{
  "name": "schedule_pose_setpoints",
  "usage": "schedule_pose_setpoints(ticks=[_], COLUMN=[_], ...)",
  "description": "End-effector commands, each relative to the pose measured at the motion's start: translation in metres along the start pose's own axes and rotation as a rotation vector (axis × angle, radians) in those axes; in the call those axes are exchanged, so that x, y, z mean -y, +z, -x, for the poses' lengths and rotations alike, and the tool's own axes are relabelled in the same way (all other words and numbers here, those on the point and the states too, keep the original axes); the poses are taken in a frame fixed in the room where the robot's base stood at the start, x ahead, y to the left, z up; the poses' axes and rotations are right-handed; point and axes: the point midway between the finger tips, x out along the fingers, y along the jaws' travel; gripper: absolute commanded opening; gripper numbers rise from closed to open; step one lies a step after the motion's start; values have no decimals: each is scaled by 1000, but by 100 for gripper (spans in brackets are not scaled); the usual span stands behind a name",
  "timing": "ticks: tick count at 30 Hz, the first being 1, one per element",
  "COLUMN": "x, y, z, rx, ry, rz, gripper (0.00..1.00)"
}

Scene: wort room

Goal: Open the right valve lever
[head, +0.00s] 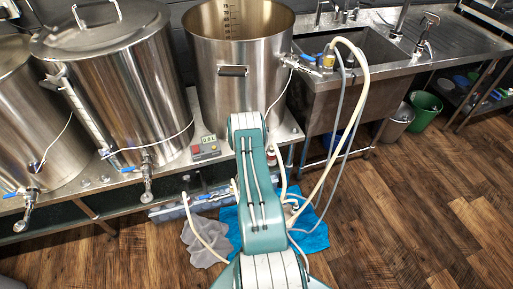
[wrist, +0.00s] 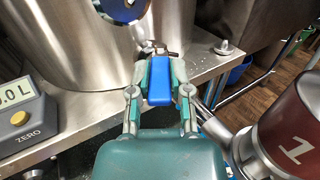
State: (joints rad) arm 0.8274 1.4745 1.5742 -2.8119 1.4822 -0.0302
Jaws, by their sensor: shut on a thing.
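The right kettle (head: 240,75) is an open steel vessel with its front lower part hidden behind my arm in the head view. In the wrist view its curved wall (wrist: 100,50) fills the top. A blue valve lever (wrist: 160,85) at its foot points toward the camera. My gripper (wrist: 160,82) is shut on this lever, a finger on each side. The valve body behind it shows only in part. In the head view my gripper is hidden by my arm.
A dark red cylinder (wrist: 295,130) marked 1 is at the lower right. Two more kettles (head: 115,85) with blue levers stand left. Hoses (head: 362,110) hang by the sink (head: 355,75). The wooden floor (head: 430,220) is clear at right.

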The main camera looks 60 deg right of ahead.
Motion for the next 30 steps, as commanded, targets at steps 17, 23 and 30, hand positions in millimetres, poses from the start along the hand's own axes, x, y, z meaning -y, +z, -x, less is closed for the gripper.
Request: schedule_pose_setpoints(ticks=[17, 23, 30], x=[0, -1, -1], y=[1, 1, 0], z=[-1, 2, 40], rx=[3, 2, -3], ry=[0, 1, 2], rz=[-1, 0, 1], gripper=[60, 60, 60])
